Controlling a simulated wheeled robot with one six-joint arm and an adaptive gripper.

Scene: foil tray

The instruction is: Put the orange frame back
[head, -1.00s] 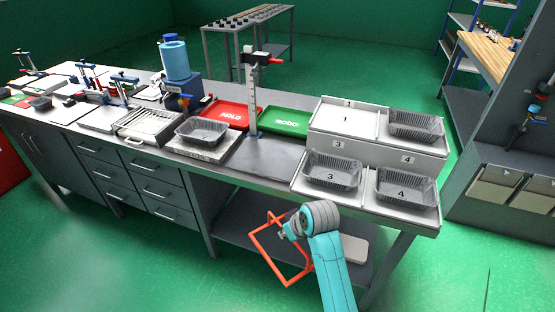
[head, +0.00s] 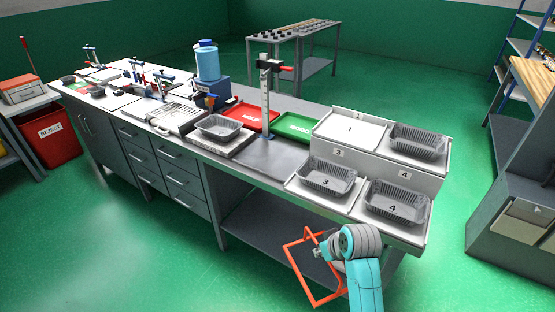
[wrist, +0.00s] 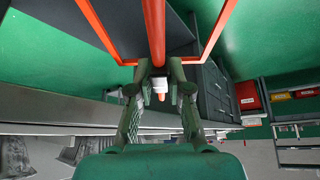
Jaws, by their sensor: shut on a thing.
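The orange frame (head: 291,246) is a thin, open rectangular frame. My gripper (head: 322,250) holds it in front of the bench's right part, below the bench top and apart from it. In the wrist view my gripper's green fingers (wrist: 160,75) are shut on a bar of the orange frame (wrist: 154,30), whose sides spread out toward the top of the picture. The head view shows the frame tilted, with my arm hiding part of its right side.
The bench (head: 270,160) carries foil trays on numbered plates (head: 325,176), a red tray (head: 250,117), a green tray (head: 296,127) and a vertical stand (head: 265,95). A lower shelf (head: 262,232) lies under it. A red reject bin (head: 52,140) stands far left. Green floor in front is clear.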

